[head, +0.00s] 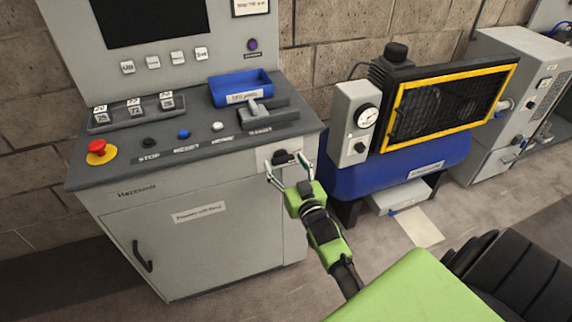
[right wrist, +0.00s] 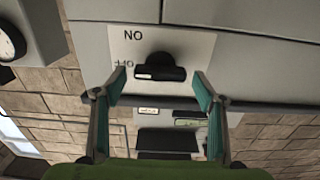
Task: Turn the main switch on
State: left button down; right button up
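The main switch (head: 284,157) is a black knob on a white plate (right wrist: 195,48) at the upper right of the console's front. In the right wrist view the knob (right wrist: 160,69) has a bar handle lying crosswise, with a pale mark on it. The letters of the plate appear upside down there, with ON above the knob and a partly hidden word at its left. My right gripper (head: 287,163) is open, one fingertip to either side of the knob. A gap shows between each finger and the knob in the right wrist view (right wrist: 158,76). My left gripper is out of view.
The grey console (head: 130,226) has a red stop button (head: 98,148), small push buttons, a lever (head: 256,109) and a blue tray (head: 232,91) on top. A blue compressor (head: 440,165) with a yellow-framed grille stands to the right. Open floor shows between console and compressor.

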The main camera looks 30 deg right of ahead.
jog(key=c, duration=0.8)
jog(key=m+p, duration=0.1)
jog(key=m, duration=0.2)
jog(key=shift+m, duration=0.4)
jog(key=m+p, duration=0.1)
jog(key=m, duration=0.2)
jog(key=shift+d+m, duration=0.1)
jog(key=shift+m, duration=0.2)
jog(key=m, duration=0.4)
jog(key=shift+s+d+f+m, duration=0.1)
jog(key=shift+f+m, duration=0.05)
jog(key=shift+m, duration=0.15)
jog(key=m+b, duration=0.1)
jog(key=m, duration=0.4)
jog(key=shift+f+m, duration=0.1)
jog(key=shift+m, duration=0.5)
